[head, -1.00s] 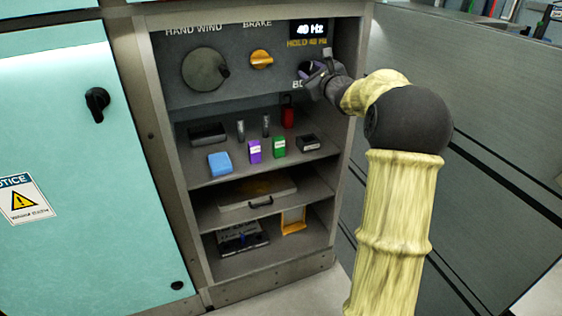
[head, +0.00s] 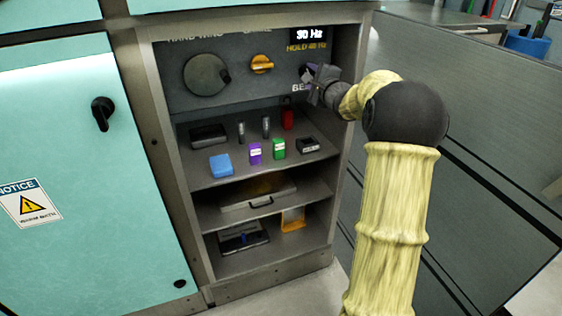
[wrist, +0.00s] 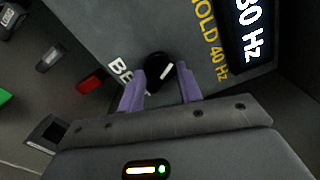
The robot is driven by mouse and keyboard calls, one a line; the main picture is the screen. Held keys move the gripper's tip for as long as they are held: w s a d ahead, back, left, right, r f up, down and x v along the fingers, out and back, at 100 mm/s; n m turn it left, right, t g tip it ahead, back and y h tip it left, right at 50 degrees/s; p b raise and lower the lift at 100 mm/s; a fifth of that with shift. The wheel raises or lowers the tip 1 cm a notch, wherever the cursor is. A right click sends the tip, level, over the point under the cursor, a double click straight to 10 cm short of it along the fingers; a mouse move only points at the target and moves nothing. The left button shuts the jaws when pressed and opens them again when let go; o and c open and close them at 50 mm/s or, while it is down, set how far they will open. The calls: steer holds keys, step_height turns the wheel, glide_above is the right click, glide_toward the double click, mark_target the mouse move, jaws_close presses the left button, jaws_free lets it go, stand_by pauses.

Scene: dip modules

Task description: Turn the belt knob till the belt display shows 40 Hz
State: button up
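The belt display (head: 309,34) at the panel's upper right reads 30 Hz, with yellow text under it that says HOLD 40 Hz. It also shows at the top right of the wrist view (wrist: 250,30). The belt knob (wrist: 160,72) is black with a white pointer line. My gripper (head: 309,76) is at the knob, below the display. The gripper hides most of the knob in the head view, and part of the BELT label.
The hand wind wheel (head: 206,74) and orange brake knob (head: 261,64) sit left on the panel. Below, a shelf holds a blue block (head: 220,165), purple (head: 254,153) and green (head: 279,149) boxes and a red item (head: 288,118). The cabinet's right wall is close to my arm.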

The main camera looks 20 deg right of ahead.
steer(key=s+n+p, duration=0.3)
steer(key=s, duration=1.4)
steer(key=s+a+f+n+g+y, duration=0.3)
steer(key=a+f+g, duration=0.1)
steer(key=a, duration=0.4)
steer(key=s+a+f+n+g+y, duration=0.2)
steer(key=s+a+f+n+g, duration=0.1)
steer(key=a+f, duration=0.4)
steer(key=shift+s+a+n+g+y+p, duration=0.15)
steer(key=shift+a+n+g+y+p, duration=0.3)
steer(key=shift+a+g, duration=0.7)
steer(key=shift+a+f, duration=0.15)
steer(key=s+a+f+n+g+h, duration=0.2)
steer(key=s+f+n+g+h, duration=0.1)
steer(key=s, duration=0.4)
steer(key=s+a+f+n+g+h+p, duration=0.1)
steer(key=s+a+f+n+g+h, duration=0.1)
steer(key=s+n, duration=0.5)
steer(key=shift+f+n+g+h+p, duration=0.3)
steer(key=shift+f+n+g+h, duration=0.35)
steer(key=shift+f, duration=0.7)
